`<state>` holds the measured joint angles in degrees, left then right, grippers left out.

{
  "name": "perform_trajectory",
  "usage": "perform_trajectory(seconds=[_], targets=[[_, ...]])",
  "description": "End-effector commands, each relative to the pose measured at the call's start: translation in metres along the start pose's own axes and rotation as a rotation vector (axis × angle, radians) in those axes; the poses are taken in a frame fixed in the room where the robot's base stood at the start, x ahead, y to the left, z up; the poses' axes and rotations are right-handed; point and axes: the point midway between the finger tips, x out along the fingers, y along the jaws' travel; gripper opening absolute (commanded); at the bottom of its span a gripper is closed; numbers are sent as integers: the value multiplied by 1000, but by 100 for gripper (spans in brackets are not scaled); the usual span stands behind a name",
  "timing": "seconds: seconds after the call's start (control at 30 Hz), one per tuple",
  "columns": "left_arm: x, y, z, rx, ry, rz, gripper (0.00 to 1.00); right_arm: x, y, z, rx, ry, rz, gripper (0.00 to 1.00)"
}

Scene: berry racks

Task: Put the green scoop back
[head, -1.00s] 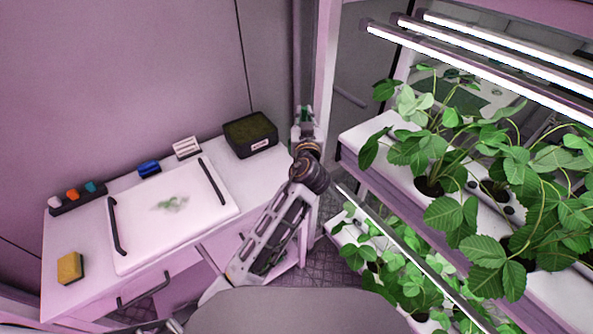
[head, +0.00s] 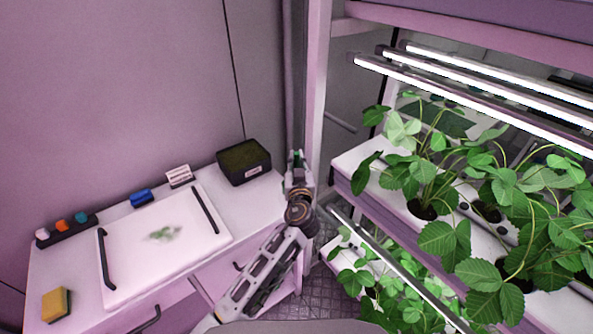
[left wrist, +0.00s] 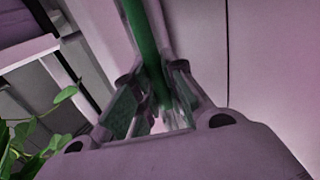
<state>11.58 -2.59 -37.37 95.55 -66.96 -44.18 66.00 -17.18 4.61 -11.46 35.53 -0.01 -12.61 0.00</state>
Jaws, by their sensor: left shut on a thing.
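The green scoop (left wrist: 145,35) shows in the left wrist view as a long green handle running from the top edge down between my left gripper's fingers (left wrist: 155,95). The gripper is shut on it. In the head view my left gripper (head: 297,165) is right of the bench's far right corner, in front of the rack post, with a small bit of green at its tip. The scoop's far end is hidden. My right gripper is in neither view.
A black box (head: 262,171) with dark green contents stands at the bench's back right. A white board (head: 135,265), a blue block (head: 141,198), a white labelled block (head: 179,176) and a yellow sponge (head: 56,305) lie on the bench. Planted racks (head: 350,165) stand at right.

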Motion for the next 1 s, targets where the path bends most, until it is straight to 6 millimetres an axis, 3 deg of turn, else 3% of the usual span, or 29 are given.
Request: perform_trajectory(seconds=[0.43, 1.0], targets=[[0, 0, 34, 2, -1, 1, 0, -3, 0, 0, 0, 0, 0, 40], [0, 0, 40, 0, 0, 0, 0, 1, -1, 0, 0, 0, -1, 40]])
